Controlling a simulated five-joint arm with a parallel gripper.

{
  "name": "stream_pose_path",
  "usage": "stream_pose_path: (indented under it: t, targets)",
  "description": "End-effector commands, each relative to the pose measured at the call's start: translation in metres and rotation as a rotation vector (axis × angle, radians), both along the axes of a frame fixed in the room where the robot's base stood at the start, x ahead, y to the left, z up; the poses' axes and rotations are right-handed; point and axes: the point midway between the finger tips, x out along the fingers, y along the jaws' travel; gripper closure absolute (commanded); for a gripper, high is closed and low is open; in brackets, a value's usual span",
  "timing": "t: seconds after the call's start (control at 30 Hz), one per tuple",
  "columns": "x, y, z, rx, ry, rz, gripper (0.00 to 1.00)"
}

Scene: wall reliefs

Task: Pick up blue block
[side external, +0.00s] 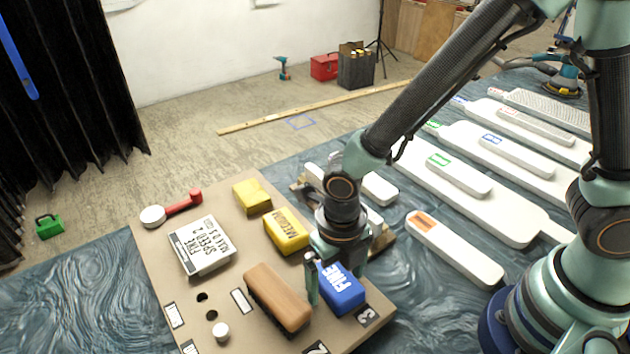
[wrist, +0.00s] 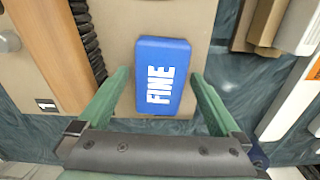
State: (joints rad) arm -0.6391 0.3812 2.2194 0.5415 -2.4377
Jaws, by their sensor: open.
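The blue block (side external: 341,288), marked "FINE" in white, lies on the tan board (side external: 222,292) near its right corner in the side view. In the wrist view the blue block (wrist: 162,78) lies between and just ahead of my gripper's two green fingers. My gripper (side external: 330,290) is low over the board, with one finger at the block's left side in the side view. In the wrist view my gripper (wrist: 160,90) is open, with a gap on each side of the block. The far finger is mostly hidden in the side view.
A wooden-backed brush (side external: 277,298) lies close left of the blue block. Yellow blocks (side external: 286,231) (side external: 252,196) sit farther back. A white labelled box (side external: 201,247) and a red-handled tool (side external: 178,207) lie on the board's left. Several white paddle-shaped pieces (side external: 455,249) lie at the right.

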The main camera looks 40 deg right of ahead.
Motion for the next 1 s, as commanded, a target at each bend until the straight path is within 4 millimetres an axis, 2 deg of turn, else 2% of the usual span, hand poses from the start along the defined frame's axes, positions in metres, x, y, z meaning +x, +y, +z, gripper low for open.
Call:
stream_pose_path:
  t: [0.1, 0.17, 0.2, 0.33, 0.77, 0.87, 1.0]
  targets:
    - [0.0, 0.0, 0.0, 0.0, 0.0, 0.0, 0.0]
    - [0.0, 0.0, 0.0, 0.0, 0.0, 0.0, 0.23]
    - [0.0, 0.0, 0.0, 0.0, 0.0, 0.0, 0.38]
    - [0.0, 0.0, 0.0, 0.0, 0.0, 0.0, 0.88]
    - [0.001, 0.001, 0.008, 0.003, -0.003, 0.0, 0.89]
    - [0.001, 0.001, 0.018, 0.004, -0.004, 0.0, 0.89]
    - [0.002, 0.001, 0.042, 0.006, -0.007, 0.0, 0.89]
